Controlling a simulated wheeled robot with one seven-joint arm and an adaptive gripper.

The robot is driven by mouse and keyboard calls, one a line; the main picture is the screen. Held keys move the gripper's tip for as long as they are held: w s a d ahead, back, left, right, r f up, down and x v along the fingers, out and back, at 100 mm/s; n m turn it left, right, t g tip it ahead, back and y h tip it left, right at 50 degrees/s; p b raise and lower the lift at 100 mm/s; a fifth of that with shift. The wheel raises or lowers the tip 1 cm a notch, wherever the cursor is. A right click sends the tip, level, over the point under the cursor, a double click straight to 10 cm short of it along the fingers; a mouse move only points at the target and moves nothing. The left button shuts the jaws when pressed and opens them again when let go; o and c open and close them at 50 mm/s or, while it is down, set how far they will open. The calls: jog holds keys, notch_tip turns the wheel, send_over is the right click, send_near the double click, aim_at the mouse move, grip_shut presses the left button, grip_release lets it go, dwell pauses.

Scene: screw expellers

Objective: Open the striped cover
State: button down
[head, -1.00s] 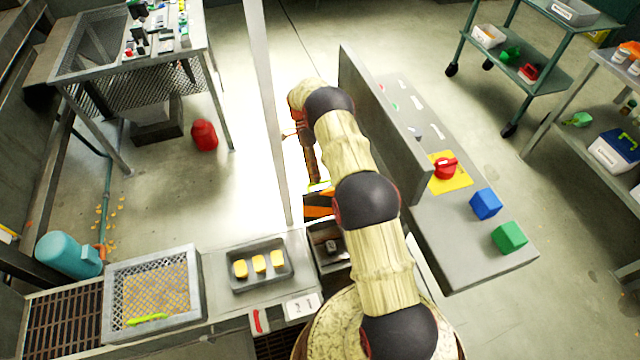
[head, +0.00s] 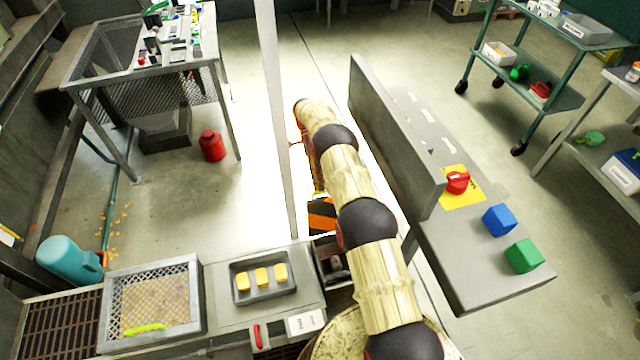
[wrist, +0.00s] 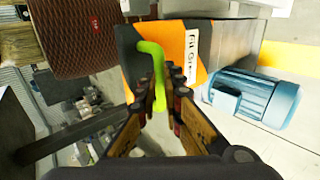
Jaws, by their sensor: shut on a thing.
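The striped cover (head: 322,215) shows in the head view as a small orange and black patch beside my arm; most of it is hidden behind my arm. In the wrist view the cover (wrist: 180,50) is orange and dark grey, with a white label and a bright green bent handle (wrist: 150,52). My gripper (wrist: 159,98) is shut on the lower end of the green handle. In the head view the gripper is hidden by my arm. I cannot tell how far the cover is tilted.
A blue motor (wrist: 258,97) sits right of the cover in the wrist view. A grey upright panel (head: 395,130) and a bench with a red knob (head: 457,182), blue cube (head: 498,220) and green cube (head: 524,255) stand right of my arm. A pale post (head: 275,120) rises on the left.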

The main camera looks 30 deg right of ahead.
jog(key=f, duration=0.1)
jog(key=s+f, duration=0.1)
jog(key=f, duration=0.1)
jog(key=shift+s+a, duration=0.15)
jog(key=shift+s, duration=0.05)
jog(key=c, duration=1.6)
grip_release()
jog(key=shift+f, duration=0.1)
jog(key=shift+w, duration=0.1)
jog(key=shift+c, duration=0.4)
jog(key=shift+r, duration=0.35)
jog(key=shift+c, duration=0.3)
jog(key=r, duration=1)
jog(key=shift+w+r, duration=0.15)
jog(key=shift+w, duration=0.05)
jog(key=shift+c, duration=0.5)
